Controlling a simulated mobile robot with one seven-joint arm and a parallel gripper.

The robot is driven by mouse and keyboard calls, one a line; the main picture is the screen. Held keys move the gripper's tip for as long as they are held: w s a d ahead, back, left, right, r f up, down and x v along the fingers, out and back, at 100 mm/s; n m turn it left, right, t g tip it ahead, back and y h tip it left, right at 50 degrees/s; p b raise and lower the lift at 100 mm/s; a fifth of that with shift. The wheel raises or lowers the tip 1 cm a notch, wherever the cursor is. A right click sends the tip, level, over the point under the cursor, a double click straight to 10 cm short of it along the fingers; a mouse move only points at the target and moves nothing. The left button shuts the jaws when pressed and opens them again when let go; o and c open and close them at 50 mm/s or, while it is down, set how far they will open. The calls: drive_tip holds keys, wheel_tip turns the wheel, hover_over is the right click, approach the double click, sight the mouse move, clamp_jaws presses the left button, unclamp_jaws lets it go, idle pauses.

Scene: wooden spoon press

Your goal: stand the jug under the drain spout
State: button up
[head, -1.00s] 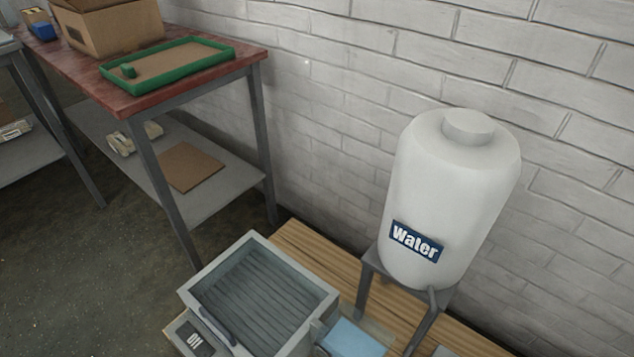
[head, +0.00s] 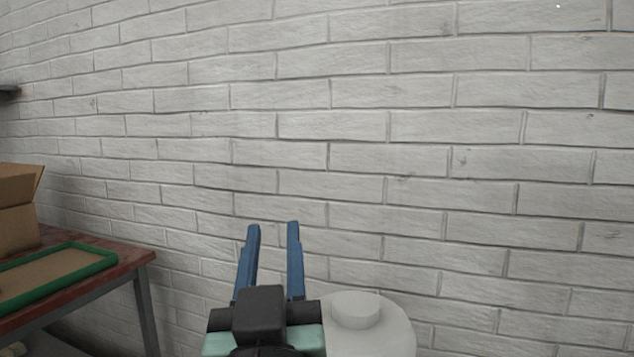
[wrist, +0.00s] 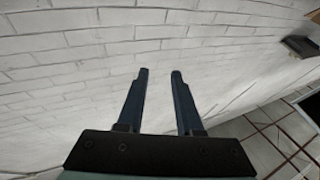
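My gripper (head: 273,232) is raised in front of the white brick wall, its two blue fingers apart with nothing between them. In the wrist view the gripper (wrist: 160,75) is also open and empty, with only wall beyond it. Neither the jug nor the drain spout shows in the views of this moment. The top of the white water tank (head: 370,325) shows at the bottom of the head view, partly hidden behind my gripper.
A red-topped table (head: 128,260) stands at the left with a green-rimmed tray (head: 95,264) and a cardboard box (head: 15,220) on it. The white brick wall (head: 450,150) fills most of the head view. A dark shelf-like piece (wrist: 300,46) is at the right in the wrist view.

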drive_tip(key=s+d+r+m+t+h, duration=0.2)
drive_tip(key=s+d+r+t, duration=0.2)
drive_tip(key=s+r, duration=0.6)
wheel_tip(320, 180, up, 3)
drive_tip(key=shift+s+d+r+t, duration=0.2)
drive_tip(key=shift+s+t, duration=0.2)
drive_tip(key=shift+t, duration=0.2)
